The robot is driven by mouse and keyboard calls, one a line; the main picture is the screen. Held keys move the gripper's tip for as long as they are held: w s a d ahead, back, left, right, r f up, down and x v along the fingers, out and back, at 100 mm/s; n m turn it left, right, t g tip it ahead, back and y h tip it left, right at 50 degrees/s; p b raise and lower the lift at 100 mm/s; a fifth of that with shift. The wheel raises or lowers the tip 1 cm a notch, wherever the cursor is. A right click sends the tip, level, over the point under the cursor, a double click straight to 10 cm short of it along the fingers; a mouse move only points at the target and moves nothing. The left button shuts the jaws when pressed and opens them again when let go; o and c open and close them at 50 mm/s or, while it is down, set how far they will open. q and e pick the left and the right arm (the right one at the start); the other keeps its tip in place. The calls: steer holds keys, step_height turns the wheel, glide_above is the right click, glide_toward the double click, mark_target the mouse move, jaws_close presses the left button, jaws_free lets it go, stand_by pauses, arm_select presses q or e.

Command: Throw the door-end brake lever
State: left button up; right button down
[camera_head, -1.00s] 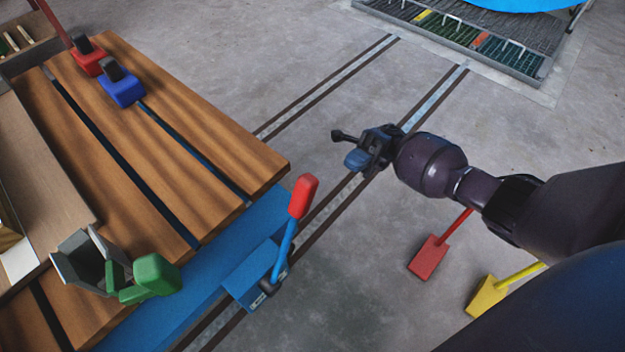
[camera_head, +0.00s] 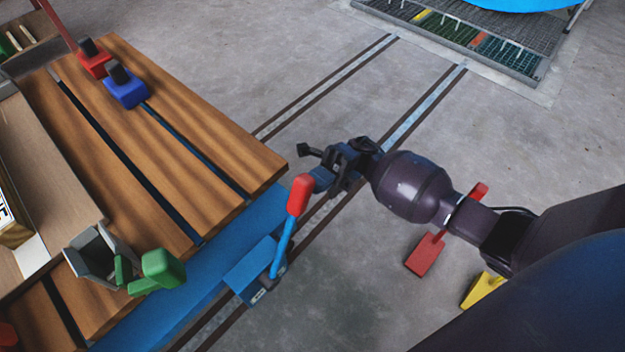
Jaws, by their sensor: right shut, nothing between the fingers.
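The brake lever (camera_head: 283,247) has a blue rod and a red grip (camera_head: 300,195). It rises from a blue bracket (camera_head: 257,272) at the near right end of the wood-topped cart, and leans slightly right. My right gripper (camera_head: 312,165) is shut and empty. It appears just beyond and to the right of the red grip, whose top overlaps the lower finger in the picture. I cannot tell whether they touch. My left gripper is not in view.
The cart deck (camera_head: 190,130) carries a red clamp (camera_head: 93,58), a blue clamp (camera_head: 125,86) and a green-handled metal piece (camera_head: 160,268). Rails (camera_head: 425,105) run along the floor. A red chock (camera_head: 425,255) and a yellow chock (camera_head: 482,290) lie beneath my right arm.

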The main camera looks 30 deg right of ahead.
mark_target(292, 194)
steer(key=shift+x, duration=0.75)
steer(key=shift+a+r, duration=0.15)
steer(key=shift+r, duration=0.1)
steer(key=a+r+h+p, duration=0.1)
steer(key=s+a+r+p, duration=0.1)
steer(key=a, duration=0.1)
steer(key=a+r+h+p, duration=0.1)
steer(key=a+p, duration=0.1)
steer(key=shift+s+t+h, duration=0.3)
steer(key=shift+s+t, duration=0.05)
steer(key=shift+t, duration=0.05)
steer(key=shift+s+a+f, duration=0.1)
steer(key=shift+s+a, duration=0.1)
steer(key=shift+a, duration=0.1)
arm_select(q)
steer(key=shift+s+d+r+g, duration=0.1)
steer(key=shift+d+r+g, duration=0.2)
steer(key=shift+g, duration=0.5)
arm_select(e)
steer(key=shift+f, duration=0.15)
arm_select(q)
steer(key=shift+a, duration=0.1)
